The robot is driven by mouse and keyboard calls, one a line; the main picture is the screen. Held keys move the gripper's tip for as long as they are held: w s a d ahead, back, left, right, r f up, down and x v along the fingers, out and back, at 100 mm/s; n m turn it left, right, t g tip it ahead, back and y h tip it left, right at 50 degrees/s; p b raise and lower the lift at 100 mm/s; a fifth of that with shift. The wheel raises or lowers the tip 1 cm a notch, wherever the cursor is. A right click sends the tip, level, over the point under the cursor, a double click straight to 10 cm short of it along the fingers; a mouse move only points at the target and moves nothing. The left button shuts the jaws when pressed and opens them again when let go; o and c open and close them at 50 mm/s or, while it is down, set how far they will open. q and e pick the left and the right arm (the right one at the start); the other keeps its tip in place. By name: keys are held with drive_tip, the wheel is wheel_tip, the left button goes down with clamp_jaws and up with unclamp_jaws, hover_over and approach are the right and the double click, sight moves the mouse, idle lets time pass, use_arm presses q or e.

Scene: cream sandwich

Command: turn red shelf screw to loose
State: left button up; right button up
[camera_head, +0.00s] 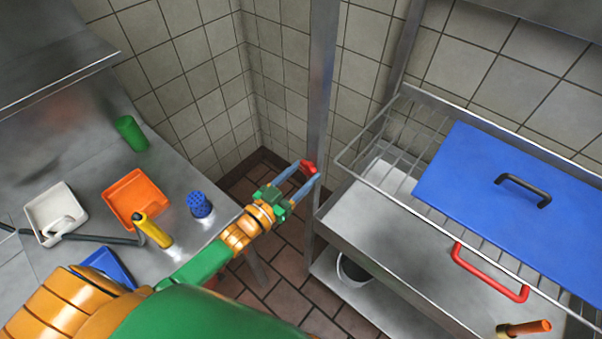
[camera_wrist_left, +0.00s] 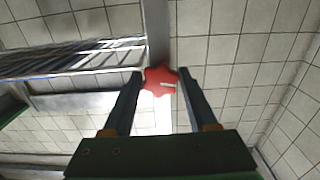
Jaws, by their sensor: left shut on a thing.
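The red shelf screw (camera_head: 309,167) is a small red knob at the upright metal post of the shelf. In the left wrist view the red screw (camera_wrist_left: 161,86) shows a lobed rim and a light mark on its face. My left gripper (camera_head: 303,172) reaches it from the lower left, with its two fingers on either side. In the left wrist view the fingers of my left gripper (camera_wrist_left: 160,92) flank the screw left and right, shut on it. The right gripper is not in view.
A wire shelf (camera_head: 372,165) right of the post carries a blue lid (camera_head: 480,200) with a black handle. A red handle (camera_head: 490,273) is below. The left counter (camera_head: 90,185) holds an orange tray (camera_head: 135,190), a white tray (camera_head: 42,203), a green cylinder (camera_head: 131,133) and a yellow tool (camera_head: 152,230).

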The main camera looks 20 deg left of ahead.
use_arm(q)
drive_tip(key=shift+w+r+n, duration=0.1)
drive_tip(key=shift+r+n, duration=0.1)
drive_tip(key=shift+n, duration=0.2)
drive_tip(key=o, duration=1.2)
drive_tip(key=shift+c, duration=0.2)
drive_tip(key=shift+o, duration=1)
drive_tip(key=shift+f, duration=0.15)
drive_tip(key=shift+s+a+f, duration=0.1)
drive_tip(key=shift+s, duration=0.2)
drive_tip(key=b+v, duration=0.1)
drive_tip(key=v, duration=0.5)
drive_tip(key=shift+s, duration=0.25)
